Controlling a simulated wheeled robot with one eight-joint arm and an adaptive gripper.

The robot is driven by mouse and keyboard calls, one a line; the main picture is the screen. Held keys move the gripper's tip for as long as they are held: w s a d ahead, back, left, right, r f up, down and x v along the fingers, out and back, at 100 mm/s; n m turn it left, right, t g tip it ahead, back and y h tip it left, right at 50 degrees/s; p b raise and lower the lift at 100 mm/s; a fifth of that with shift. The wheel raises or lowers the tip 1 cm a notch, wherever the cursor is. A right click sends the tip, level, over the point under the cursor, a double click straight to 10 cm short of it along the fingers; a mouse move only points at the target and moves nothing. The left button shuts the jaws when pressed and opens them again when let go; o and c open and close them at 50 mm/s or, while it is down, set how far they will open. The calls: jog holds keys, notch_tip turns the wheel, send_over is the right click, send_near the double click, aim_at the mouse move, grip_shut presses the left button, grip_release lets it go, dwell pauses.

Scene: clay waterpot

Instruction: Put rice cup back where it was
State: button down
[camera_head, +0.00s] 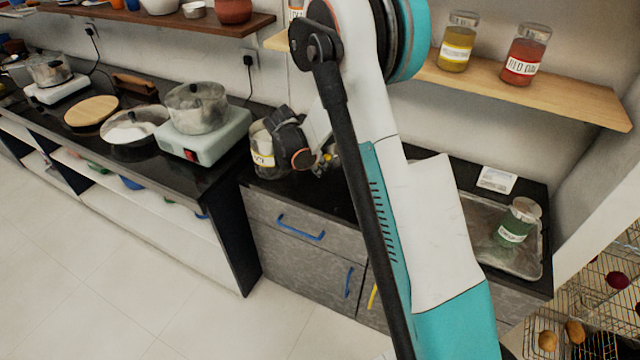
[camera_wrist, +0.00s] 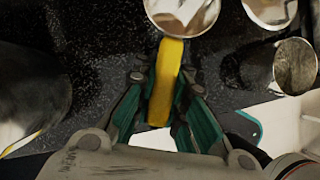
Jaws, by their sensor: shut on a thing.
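In the wrist view, the rice cup appears as a shiny round metal cup (camera_wrist: 182,14) with a flat yellow handle (camera_wrist: 165,85), cut off by the top edge. My gripper (camera_wrist: 165,74) is shut on the handle, with one green finger on each side. In the head view, my gripper (camera_head: 322,163) is low over the dark counter, right of a labelled jar (camera_head: 262,158). Only a small yellow bit shows there, and my arm hides most of the cup. I cannot tell whether the cup touches the counter.
Two more shiny metal cups (camera_wrist: 270,9) (camera_wrist: 294,66) lie close by on the right in the wrist view. A metal tray (camera_head: 480,212) with a green jar (camera_head: 518,222) is at the right. A stove with a pot (camera_head: 197,108) stands left. A wooden shelf (camera_head: 560,95) overhangs.

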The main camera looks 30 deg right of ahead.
aim_at(324, 187)
jog(key=shift+f+b, duration=0.65)
jog(key=shift+f, duration=2.1)
jog(key=shift+r, duration=0.1)
jog(key=shift+f+b, duration=0.45)
jog(key=shift+s+f, duration=0.1)
jog(key=shift+f, duration=0.05)
jog(key=c, duration=1.6)
grip_release()
